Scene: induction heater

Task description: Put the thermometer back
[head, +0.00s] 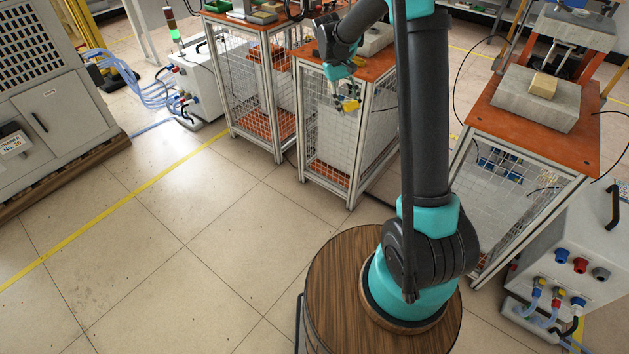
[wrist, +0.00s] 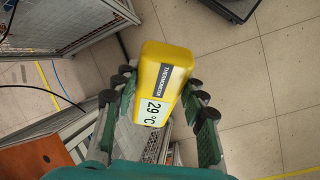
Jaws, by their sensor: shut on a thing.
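The thermometer is a yellow block with a black "THERMOMETER" label and a pale display reading 29 °C. It fills the middle of the wrist view (wrist: 165,62), between the green-padded fingers of my gripper (wrist: 160,118). My gripper is shut on it, and the thermometer's far end sticks out beyond the fingers. In the head view my gripper (head: 344,96) hangs in front of the mesh side of the middle cart, below its orange top. The thermometer shows there as a small yellow patch (head: 351,104), partly hidden by the fingers.
The middle cart (head: 382,66) has an orange top with a grey block, partly behind my arm. Another orange-topped cart (head: 240,22) stands to its left. At right, a cart (head: 487,115) carries a grey slab (head: 520,100) with a tan block. The tiled floor at left is open.

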